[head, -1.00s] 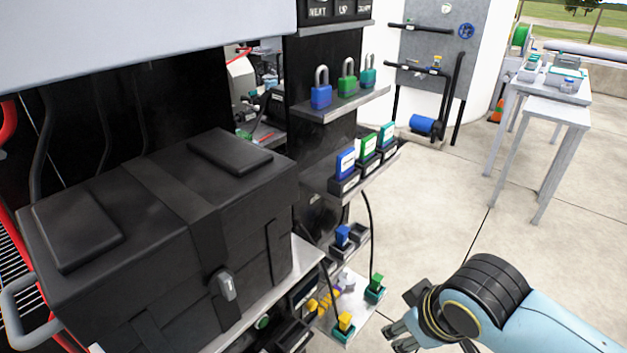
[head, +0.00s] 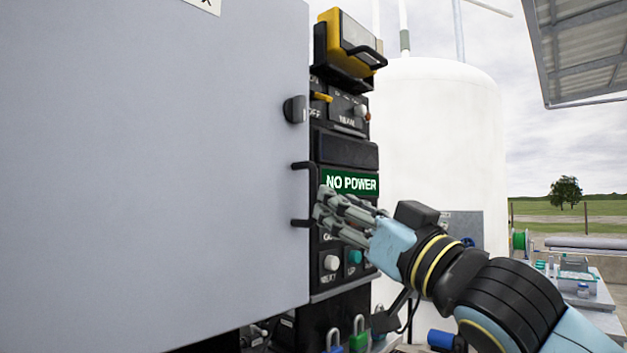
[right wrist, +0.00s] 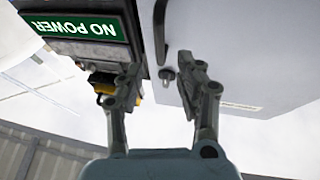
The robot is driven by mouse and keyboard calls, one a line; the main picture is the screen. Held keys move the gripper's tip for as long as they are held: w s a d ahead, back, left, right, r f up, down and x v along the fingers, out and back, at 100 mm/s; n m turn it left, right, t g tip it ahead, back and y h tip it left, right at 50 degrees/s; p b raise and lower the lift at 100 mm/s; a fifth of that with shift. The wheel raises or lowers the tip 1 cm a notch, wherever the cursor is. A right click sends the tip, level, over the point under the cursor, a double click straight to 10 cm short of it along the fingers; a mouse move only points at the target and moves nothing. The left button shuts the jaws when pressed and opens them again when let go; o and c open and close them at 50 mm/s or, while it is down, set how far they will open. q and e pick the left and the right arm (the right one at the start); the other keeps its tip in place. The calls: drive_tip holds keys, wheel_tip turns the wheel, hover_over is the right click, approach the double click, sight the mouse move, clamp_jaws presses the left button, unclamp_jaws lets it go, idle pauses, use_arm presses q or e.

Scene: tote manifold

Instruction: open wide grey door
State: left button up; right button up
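The wide grey door (head: 150,170) fills the left of the head view and looks closed. A black bar handle (head: 299,195) stands near its right edge, with a dark knob (head: 294,109) above it. In the right wrist view, which is upside down, the door (right wrist: 235,50), handle (right wrist: 159,30) and knob (right wrist: 167,74) also show. My right gripper (head: 320,203) is just right of the handle. In the wrist view its fingers (right wrist: 160,66) are apart with nothing gripped, and the handle lies beyond the gap. Contact cannot be told. My left gripper is out of view.
A black control panel with a green "NO POWER" sign (head: 351,183) stands right beside the door, behind my right gripper. A yellow lamp-like unit (head: 346,42) tops it. Padlocks (head: 358,335) sit below. A white tank (head: 440,140) stands behind at right.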

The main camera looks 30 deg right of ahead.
sight(315, 190)
drive_tip(key=p+x, duration=0.2)
drive_tip(key=x, duration=0.5)
drive_tip(key=shift+w, duration=0.25)
drive_tip(key=shift+c, duration=0.2)
drive_tip(key=shift+a, duration=0.1)
clamp_jaws()
